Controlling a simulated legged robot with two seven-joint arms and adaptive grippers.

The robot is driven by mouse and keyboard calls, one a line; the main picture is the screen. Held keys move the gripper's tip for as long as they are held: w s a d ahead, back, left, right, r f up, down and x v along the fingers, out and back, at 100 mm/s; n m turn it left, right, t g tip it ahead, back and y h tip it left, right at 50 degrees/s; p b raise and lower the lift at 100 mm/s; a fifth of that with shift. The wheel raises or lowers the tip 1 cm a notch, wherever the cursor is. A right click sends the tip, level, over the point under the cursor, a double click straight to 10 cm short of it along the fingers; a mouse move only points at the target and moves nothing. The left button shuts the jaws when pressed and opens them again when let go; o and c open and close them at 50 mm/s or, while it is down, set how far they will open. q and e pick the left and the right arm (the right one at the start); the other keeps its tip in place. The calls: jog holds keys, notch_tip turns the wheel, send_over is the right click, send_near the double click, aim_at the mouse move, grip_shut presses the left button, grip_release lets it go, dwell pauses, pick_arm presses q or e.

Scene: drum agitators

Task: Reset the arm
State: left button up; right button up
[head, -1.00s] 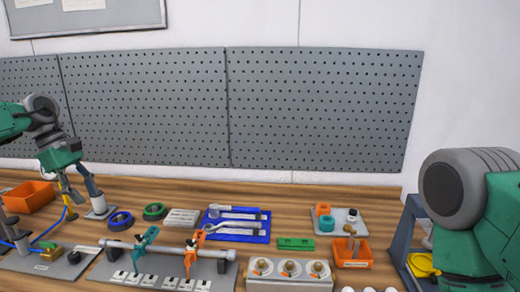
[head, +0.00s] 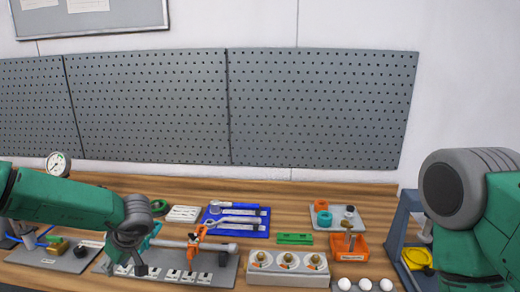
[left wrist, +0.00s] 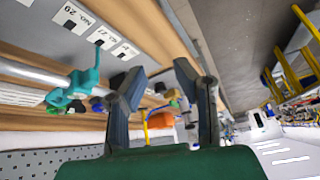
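My left arm reaches in from the left in the head view, and its gripper (head: 142,270) is low over the left end of the rail fixture. In the left wrist view the two dark fingers of this gripper (left wrist: 158,80) stand apart with nothing held between them. The rail fixture (head: 228,270) has a grey base with white labels, an orange clamp (head: 198,240) and a teal clamp (left wrist: 85,88). In the head view my arm largely hides the teal clamp. My right arm shows at the right edge; its gripper is out of view.
Behind the fixture lie a blue tray (head: 258,232) with wrenches and a green block (head: 295,239). A white box with dials (head: 287,279) and an orange bin (head: 360,247) stand to the right. A pressure gauge (head: 57,164) stands at the far left. Pegboard (head: 320,110) closes the back.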

pick_arm(q)
jog(key=s+d+f+m+t+h, duration=0.2)
jog(key=s+d+f+m, duration=0.25)
jog(key=s+f, duration=0.3)
jog(key=s+d+f+m+t+h, duration=0.1)
jog(key=s+d+f+m+t, duration=0.1)
jog(key=s+d+f+m, duration=0.45)
jog(key=s+a+f+m+g+h, duration=0.1)
jog(key=s+a+g+h, duration=0.15)
jog(key=s, duration=1.05)
jog(key=s+a+g+h, duration=0.1)
jog(key=s+g, duration=0.2)
jog(key=s, duration=0.9)
notch_tip(320, 180, down, 17)
jog(key=w+d+m+b, duration=0.1)
jog(key=b, duration=1.6)
jog(key=shift+w+d+m, duration=0.15)
jog(key=shift+d+m, duration=0.15)
